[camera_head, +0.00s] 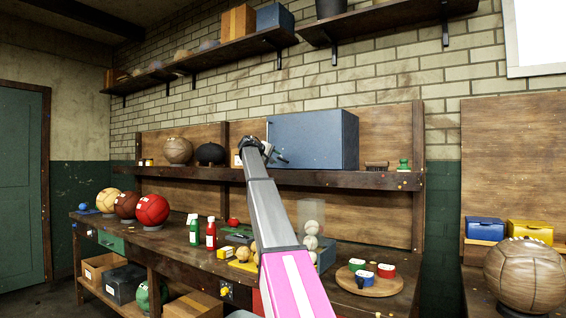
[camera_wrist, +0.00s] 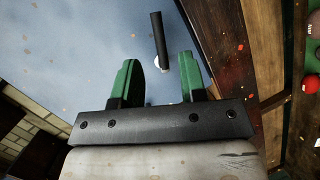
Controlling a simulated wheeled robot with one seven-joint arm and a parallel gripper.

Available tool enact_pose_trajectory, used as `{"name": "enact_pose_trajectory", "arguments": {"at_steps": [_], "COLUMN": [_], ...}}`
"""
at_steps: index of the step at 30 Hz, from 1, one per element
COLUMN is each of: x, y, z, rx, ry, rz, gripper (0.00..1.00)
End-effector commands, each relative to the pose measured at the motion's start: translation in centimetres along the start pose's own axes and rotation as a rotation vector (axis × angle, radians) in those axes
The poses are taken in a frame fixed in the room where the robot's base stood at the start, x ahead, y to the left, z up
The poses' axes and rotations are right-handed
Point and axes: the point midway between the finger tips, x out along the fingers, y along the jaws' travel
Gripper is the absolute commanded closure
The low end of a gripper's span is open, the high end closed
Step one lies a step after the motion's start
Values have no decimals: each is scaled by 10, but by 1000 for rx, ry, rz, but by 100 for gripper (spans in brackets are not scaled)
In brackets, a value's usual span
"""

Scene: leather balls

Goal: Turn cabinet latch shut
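The blue-grey cabinet (camera_head: 315,140) sits on the upper shelf of the workbench, its front facing me. My gripper (camera_head: 278,157) is at the cabinet's lower left front in the head view. In the wrist view the cabinet's front (camera_wrist: 85,40) fills the upper left. A dark bar-shaped latch (camera_wrist: 160,40) stands out from it, with a small pale round spot beside its lower end. My two green fingers (camera_wrist: 158,66) are apart, with the latch's lower end in line with the gap between them. I cannot tell whether either finger touches the latch.
The wooden shelf (camera_wrist: 221,50) edge runs close to my right finger in the wrist view. A dark round pot (camera_head: 211,154) and a brown ball (camera_head: 178,150) stand left of the cabinet. A green piece (camera_head: 404,164) stands to its right. Bottles, balls and cups crowd the bench below.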

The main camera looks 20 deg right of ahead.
Motion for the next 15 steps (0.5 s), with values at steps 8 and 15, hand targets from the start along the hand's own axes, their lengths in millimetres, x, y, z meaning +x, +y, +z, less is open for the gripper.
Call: {"name": "enact_pose_trajectory", "arguments": {"at_steps": [8,15], "x": [49,63], "y": [0,0], "z": [-1,0], "rx": [-1,-1], "ry": [0,0], "rz": [0,0], "gripper": [61,61]}}
